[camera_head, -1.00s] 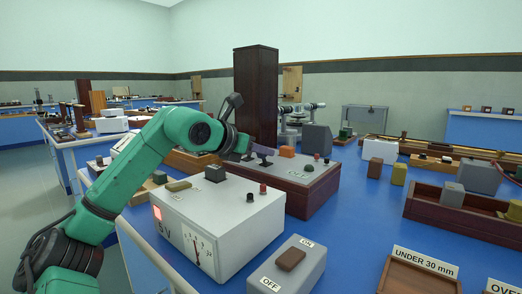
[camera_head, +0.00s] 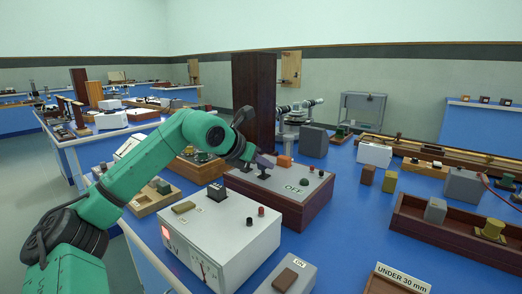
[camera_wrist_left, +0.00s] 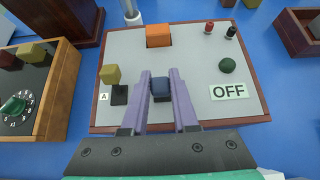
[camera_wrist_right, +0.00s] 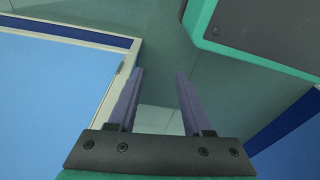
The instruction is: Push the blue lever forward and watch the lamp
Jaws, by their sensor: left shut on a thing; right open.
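The blue lever (camera_wrist_left: 160,88) stands on a grey-topped wooden box (camera_wrist_left: 200,45) and sits between the fingers of my left gripper (camera_wrist_left: 160,73), which is shut on it. In the head view this gripper (camera_head: 262,164) is over the left part of the box (camera_head: 297,212). A dark green dome (camera_wrist_left: 227,65), apparently the lamp, looks unlit beside an "OFF" label (camera_wrist_left: 228,91). A yellow knob (camera_wrist_left: 110,74) is left of the lever with an "A" label. An orange block (camera_wrist_left: 158,36) stands behind. My right gripper (camera_wrist_right: 160,73) is open and empty, away from the box.
A white 6 V supply (camera_head: 222,240) stands in front of the box, with an ON switch box (camera_head: 290,278) beside it. A tall dark wooden column (camera_head: 254,100) rises behind. A dark tray (camera_head: 445,247) lies to the right. Blue bench surface shows between.

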